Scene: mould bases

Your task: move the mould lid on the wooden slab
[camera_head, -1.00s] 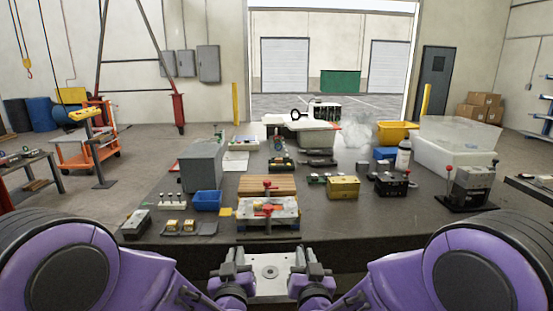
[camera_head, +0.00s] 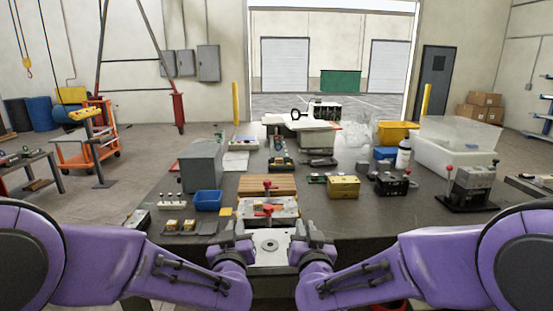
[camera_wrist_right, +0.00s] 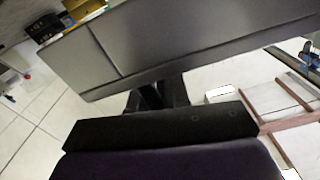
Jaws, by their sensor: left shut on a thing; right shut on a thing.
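The mould lid (camera_head: 269,258) is a pale metal plate with a round hole in its middle, held level at the table's front edge. My left gripper (camera_head: 244,246) is shut on its left side and my right gripper (camera_head: 298,246) is shut on its right side. In the right wrist view a large grey metal face (camera_wrist_right: 190,45), seemingly the lid, fills the top above the dark gripper (camera_wrist_right: 158,98). The lid is nearer to me than both.
A blue bin (camera_head: 207,200) and a grey tray of small parts (camera_head: 190,228) are left of the mould base. A yellow box (camera_head: 343,187) and a black device (camera_head: 392,184) are to its right. The front right of the table (camera_head: 370,217) is clear.

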